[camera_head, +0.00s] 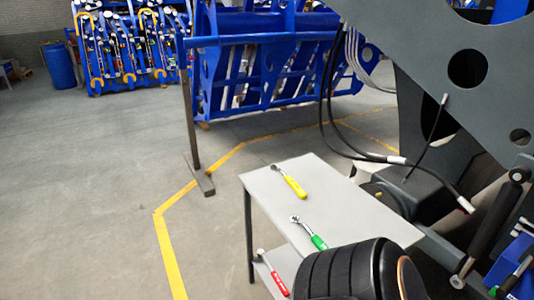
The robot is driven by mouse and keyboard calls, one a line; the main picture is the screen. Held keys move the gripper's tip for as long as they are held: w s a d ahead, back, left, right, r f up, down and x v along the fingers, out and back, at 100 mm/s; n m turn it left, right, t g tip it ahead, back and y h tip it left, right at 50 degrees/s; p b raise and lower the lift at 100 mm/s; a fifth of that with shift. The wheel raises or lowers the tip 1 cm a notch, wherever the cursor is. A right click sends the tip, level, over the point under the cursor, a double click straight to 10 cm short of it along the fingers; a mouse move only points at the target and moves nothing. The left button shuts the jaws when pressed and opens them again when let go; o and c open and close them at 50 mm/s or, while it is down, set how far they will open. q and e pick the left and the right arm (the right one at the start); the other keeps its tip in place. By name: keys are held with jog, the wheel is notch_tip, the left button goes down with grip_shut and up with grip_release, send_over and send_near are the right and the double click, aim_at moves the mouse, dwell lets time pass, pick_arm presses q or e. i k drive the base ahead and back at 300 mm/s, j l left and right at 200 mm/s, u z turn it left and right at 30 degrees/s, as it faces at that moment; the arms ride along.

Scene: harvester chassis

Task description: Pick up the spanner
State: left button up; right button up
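A grey table (335,192) stands right of centre in the head view. A yellow-handled tool (293,186) with a metal head lies near its far left part. A green-handled tool (318,241) with a ratchet-like metal head lies nearer to me on the same top. A red-handled tool (278,284) lies lower, on the shelf under the table top. All three look like spanners or ratchets; I cannot tell which one the task names.
A dark ribbed rounded object (345,272) covers the table's near edge. The grey harvester chassis (440,42) with hanging hoses (323,100) bounds the table's right side. Blue racks (265,65) stand behind. The floor (85,200) on the left is clear.

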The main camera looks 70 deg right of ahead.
aim_at(299, 191)
jog(key=i+z, duration=0.55)
jog(key=z, duration=0.25)
jog(key=i+z, duration=0.4)
jog(key=k+j, duration=0.05)
jog(key=k, duration=0.05)
